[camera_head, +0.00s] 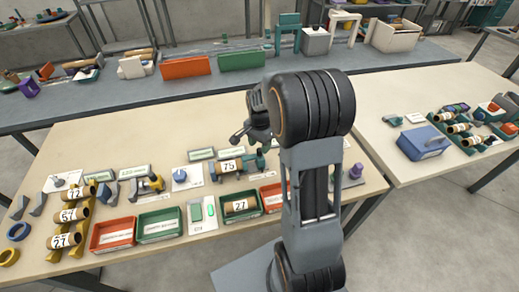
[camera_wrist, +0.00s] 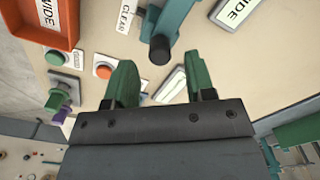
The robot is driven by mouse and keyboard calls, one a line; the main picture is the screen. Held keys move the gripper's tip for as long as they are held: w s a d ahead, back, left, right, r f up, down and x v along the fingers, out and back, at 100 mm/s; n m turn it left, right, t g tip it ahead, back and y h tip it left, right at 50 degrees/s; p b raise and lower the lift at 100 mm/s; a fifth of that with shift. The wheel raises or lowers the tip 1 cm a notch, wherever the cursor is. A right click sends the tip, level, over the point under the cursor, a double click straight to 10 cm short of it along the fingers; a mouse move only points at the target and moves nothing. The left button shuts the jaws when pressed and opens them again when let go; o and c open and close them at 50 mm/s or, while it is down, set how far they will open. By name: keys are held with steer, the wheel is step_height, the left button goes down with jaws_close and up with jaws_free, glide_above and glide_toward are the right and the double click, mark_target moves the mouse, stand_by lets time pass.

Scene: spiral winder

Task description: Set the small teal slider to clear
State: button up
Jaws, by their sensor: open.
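In the wrist view a teal part (camera_wrist: 178,22) with a dark round end stands just beyond my gripper (camera_wrist: 160,78). I cannot tell whether it is the small teal slider. Beside it, at the top edge, is a partly cut-off label (camera_wrist: 127,17) that seems to read CLEAR. My gripper's two green fingers are apart, with nothing held between them. In the head view a teal part (camera_head: 261,160) sits beside the roll marked 75 (camera_head: 229,167), below the dark end of my arm. My arm hides part of the table there.
In the head view, red (camera_head: 113,234) and green trays (camera_head: 158,224) line the table's front. A blue box (camera_head: 424,142) stands on the right table.

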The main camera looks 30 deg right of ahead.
mark_target(260, 149)
steer(key=shift+f, duration=1.6)
jaws_close()
